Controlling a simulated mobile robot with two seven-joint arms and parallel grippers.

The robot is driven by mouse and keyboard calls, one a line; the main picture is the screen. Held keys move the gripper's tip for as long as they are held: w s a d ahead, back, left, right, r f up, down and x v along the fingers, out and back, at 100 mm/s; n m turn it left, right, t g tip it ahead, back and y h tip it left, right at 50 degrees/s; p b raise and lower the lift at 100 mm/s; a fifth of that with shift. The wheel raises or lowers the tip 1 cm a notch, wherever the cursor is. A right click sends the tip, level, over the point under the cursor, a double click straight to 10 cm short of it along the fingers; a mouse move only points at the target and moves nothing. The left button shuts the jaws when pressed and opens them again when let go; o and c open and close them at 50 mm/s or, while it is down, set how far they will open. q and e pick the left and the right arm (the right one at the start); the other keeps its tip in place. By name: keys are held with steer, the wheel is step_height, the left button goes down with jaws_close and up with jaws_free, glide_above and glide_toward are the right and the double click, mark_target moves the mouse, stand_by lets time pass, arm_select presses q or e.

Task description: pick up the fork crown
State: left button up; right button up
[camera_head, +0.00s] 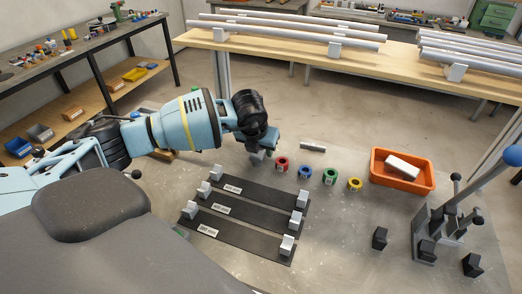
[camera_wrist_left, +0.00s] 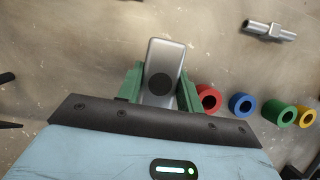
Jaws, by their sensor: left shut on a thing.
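My left gripper (camera_head: 260,153) reaches down over the work surface, to the left of the red ring. In the left wrist view its green fingers (camera_wrist_left: 160,90) are shut on a grey slab-shaped block with a dark round spot, which I take to be the fork crown (camera_wrist_left: 163,60). The block sits between the two fingers and its far end sticks out past them. In the head view the wrist and fingers mostly hide the block. My right gripper is not in view.
Red (camera_head: 282,164), blue (camera_head: 305,171), green (camera_head: 330,176) and yellow (camera_head: 355,184) rings stand in a row. A silver tube piece (camera_head: 313,147) lies behind them. An orange bin (camera_head: 402,183) holds a pale block. Black strips (camera_head: 245,212) with grey blocks lie in front; a lever fixture (camera_head: 440,225) stands right.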

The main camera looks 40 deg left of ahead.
arm_select(q)
steer(key=shift+r, duration=0.2)
steer(key=shift+r, duration=0.65)
steer(key=shift+v, duration=1)
steer(key=s+d, duration=0.2)
steer(key=s, duration=0.2)
steer(key=s+d+r, duration=0.1)
steer(key=s+d, duration=0.2)
steer(key=s, duration=0.2)
steer(key=s+d, duration=0.2)
steer(key=s, duration=0.2)
steer(key=shift+s+d+r+b, duration=0.15)
steer(key=shift+d+r+b, duration=0.1)
steer(key=shift+b, duration=0.1)
